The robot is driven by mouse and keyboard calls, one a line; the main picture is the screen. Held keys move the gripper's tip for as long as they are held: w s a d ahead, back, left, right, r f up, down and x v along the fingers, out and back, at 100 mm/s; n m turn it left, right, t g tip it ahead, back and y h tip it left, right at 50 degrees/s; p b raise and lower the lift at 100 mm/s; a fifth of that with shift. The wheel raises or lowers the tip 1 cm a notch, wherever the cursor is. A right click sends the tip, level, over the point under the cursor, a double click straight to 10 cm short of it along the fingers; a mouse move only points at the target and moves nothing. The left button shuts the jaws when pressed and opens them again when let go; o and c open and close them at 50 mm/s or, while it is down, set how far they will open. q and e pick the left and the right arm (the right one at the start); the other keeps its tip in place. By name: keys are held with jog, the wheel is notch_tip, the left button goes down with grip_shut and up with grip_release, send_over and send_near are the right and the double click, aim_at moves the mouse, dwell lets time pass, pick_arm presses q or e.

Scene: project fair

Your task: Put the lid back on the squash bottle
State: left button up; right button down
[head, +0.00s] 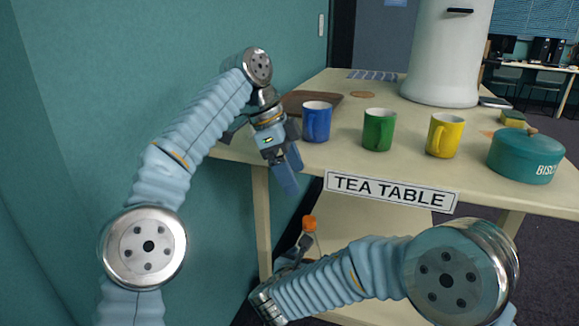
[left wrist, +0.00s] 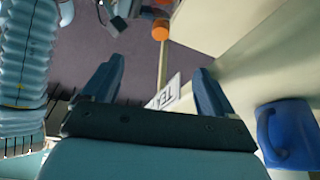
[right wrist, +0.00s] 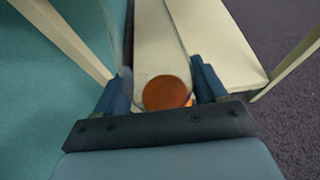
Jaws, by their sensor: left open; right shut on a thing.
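The squash bottle (head: 313,246) is clear and stands out below the front edge of the tea table in the head view. An orange lid (head: 309,222) shows at its top; I cannot tell whether it is fully seated. My right gripper (head: 299,254) is shut on the bottle, low in front of the table. In the right wrist view the orange lid (right wrist: 166,92) is a round disc between the fingers. My left gripper (head: 291,172) is open and empty, above the bottle near the table edge. The left wrist view shows the orange lid (left wrist: 160,30) beyond its fingers.
The tea table (head: 480,193) holds a blue mug (head: 316,121), a green mug (head: 378,130), a yellow mug (head: 444,135), a teal biscuit tin (head: 523,157) and a white urn (head: 446,60). A brown tray (head: 318,101) lies behind the blue mug. A teal wall (head: 60,110) is at left.

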pick_arm(q)
jog(key=shift+s+a+r, duration=0.1)
jog(key=shift+a+r, duration=0.2)
jog(key=shift+r, duration=0.35)
